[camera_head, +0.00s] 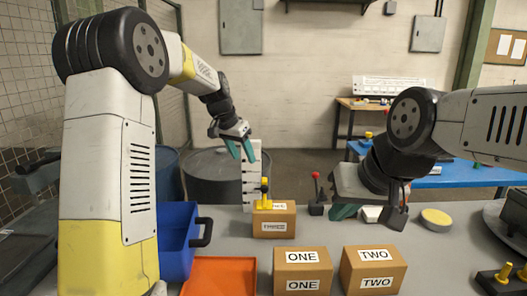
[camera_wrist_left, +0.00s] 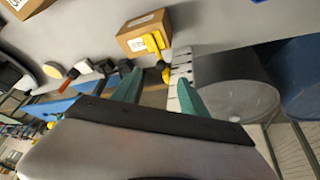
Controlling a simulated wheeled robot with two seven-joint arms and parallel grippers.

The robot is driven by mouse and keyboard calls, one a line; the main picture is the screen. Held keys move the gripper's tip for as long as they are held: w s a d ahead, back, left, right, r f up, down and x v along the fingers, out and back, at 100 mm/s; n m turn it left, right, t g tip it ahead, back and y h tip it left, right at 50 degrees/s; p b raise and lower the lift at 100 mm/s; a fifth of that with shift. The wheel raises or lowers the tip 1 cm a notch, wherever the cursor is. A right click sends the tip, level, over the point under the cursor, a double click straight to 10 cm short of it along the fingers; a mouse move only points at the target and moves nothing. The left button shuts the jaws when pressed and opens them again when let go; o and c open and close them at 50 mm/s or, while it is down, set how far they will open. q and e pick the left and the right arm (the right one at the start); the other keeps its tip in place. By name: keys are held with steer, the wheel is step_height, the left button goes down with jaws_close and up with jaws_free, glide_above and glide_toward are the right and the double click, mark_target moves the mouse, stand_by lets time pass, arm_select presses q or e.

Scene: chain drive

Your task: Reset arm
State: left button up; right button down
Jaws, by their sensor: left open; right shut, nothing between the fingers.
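My left gripper (camera_head: 242,152) is open and empty, raised in front of the upper part of a white slotted upright (camera_head: 250,185). Its teal fingers (camera_wrist_left: 160,77) stand apart in the left wrist view, with the upright near one of them. My right gripper (camera_head: 343,212) is shut and empty, low over the right part of the table; its arm partly hides it. A box marked THREE (camera_head: 273,228) stands by the upright, with a yellow part (camera_head: 265,199) at its top. Boxes marked ONE (camera_head: 302,260) and TWO (camera_head: 374,258) stand nearer.
A blue bin (camera_head: 178,250) and an orange tray (camera_head: 220,272) are on the left. A red-knobbed lever (camera_head: 316,195) stands between the grippers. A yellow-topped round piece (camera_head: 436,217) and a dark base with yellow pegs (camera_head: 503,279) are on the right.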

arm_select(q)
steer(key=s+a+r+n, duration=0.1)
steer(key=s+a+r, duration=0.15)
steer(key=s, duration=0.35)
steer(key=s+a+r+n, duration=0.1)
steer(key=s+r, duration=0.2)
steer(key=s, duration=0.3)
steer(key=s+a+f+n+t, duration=0.1)
steer(key=s+n, duration=0.1)
steer(key=s, duration=0.9)
steer(key=s+a+f+n+t, duration=0.1)
steer(key=s+a+f+n, duration=0.1)
steer(key=s, duration=0.9)
steer(key=shift+s+a+y, duration=0.3)
steer(key=shift+s+y, duration=0.1)
